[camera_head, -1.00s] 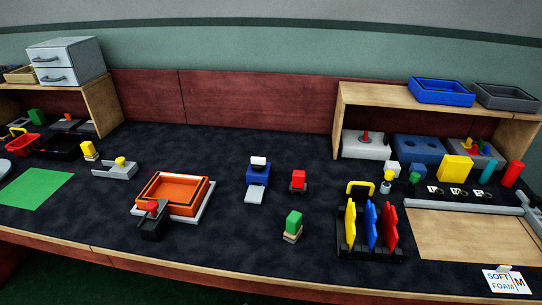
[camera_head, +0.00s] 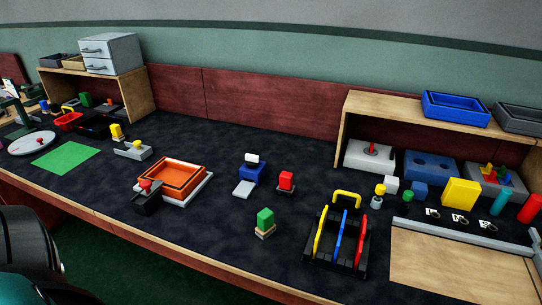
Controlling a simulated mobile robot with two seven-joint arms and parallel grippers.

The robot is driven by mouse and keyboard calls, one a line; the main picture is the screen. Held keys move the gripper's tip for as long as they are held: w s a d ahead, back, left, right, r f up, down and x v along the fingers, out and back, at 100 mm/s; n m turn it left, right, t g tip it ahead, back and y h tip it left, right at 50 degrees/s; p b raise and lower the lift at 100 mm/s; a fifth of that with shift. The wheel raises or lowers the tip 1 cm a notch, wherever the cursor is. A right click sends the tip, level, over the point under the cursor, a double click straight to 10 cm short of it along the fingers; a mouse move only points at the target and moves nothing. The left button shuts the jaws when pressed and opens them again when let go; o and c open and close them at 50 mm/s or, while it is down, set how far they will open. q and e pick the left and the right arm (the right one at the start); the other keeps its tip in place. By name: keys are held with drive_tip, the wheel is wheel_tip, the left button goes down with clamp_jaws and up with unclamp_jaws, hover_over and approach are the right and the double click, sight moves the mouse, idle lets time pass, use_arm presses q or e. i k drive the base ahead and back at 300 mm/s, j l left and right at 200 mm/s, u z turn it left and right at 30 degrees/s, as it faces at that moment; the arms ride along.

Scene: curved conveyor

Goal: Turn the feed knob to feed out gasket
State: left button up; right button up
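No part is clearly marked as the feed knob, and I cannot make out a gasket. A blue device (camera_head: 252,174) with a white top piece and a pale plate in front stands mid-table. A small black device with a red knob (camera_head: 146,184) stands at the front left corner of the orange tray (camera_head: 205,184). Another red-topped block (camera_head: 286,180) stands right of the blue device. Neither gripper is in view. A dark rounded part at the lower left looks like my own left arm, and its gripper is hidden or out of frame.
A wooden board (camera_head: 455,262) lies at the right. Shelves (camera_head: 348,108) stand at the back right and left. The dark tabletop is clear behind the orange tray.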

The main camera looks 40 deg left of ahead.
sight(252, 161)
drive_tip(key=l+u, duration=0.35)
drive_tip(key=i+l+u, duration=0.1)
drive_tip(key=l+u, duration=0.15)
drive_tip(key=u, duration=0.15)
